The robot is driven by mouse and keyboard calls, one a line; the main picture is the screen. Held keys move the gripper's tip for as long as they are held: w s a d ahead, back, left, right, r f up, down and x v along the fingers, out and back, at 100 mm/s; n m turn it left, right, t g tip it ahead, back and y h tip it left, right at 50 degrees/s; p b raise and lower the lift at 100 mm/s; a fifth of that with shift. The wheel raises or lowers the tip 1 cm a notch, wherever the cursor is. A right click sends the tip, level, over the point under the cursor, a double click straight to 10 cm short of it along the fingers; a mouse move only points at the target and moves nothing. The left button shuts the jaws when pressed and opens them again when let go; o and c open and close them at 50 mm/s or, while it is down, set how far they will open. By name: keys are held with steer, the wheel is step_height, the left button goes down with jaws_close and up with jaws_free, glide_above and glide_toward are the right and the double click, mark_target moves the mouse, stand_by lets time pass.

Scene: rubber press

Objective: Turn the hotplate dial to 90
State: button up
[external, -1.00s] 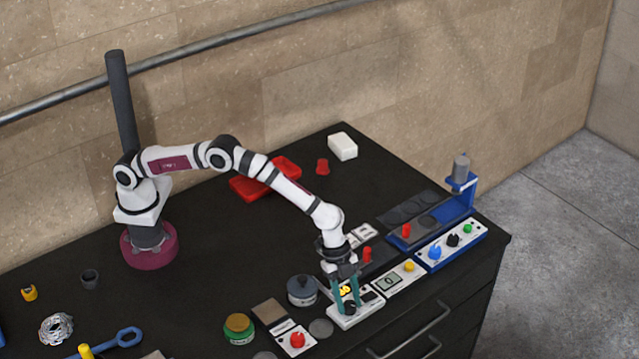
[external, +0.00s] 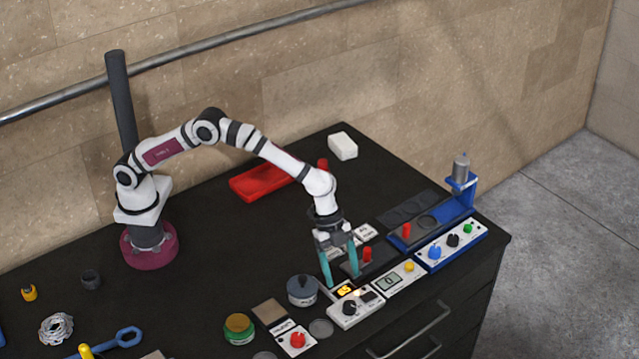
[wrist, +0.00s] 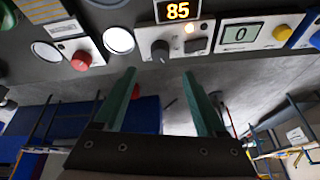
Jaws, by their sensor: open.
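The hotplate dial (external: 349,307) is a dark knob on a white control panel, below a lit yellow display (external: 345,290). A small lamp beside the dial glows. My gripper (external: 342,280) has two teal fingers, spread apart with nothing between them. It hangs above the panel, clear of the dial. In the wrist view the fingertips (wrist: 158,72) appear on either side of and below the dial.
Right of the panel stands a white box (external: 398,280) with a display reading 0 and a yellow button, then a blue-framed panel (external: 451,244) with coloured knobs. A grey-lidded pot (external: 302,290) and a red-button panel (external: 296,340) lie to the left.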

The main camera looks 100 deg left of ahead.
steer(key=v, duration=0.7)
steer(key=shift+r, duration=0.15)
steer(key=shift+r, duration=0.1)
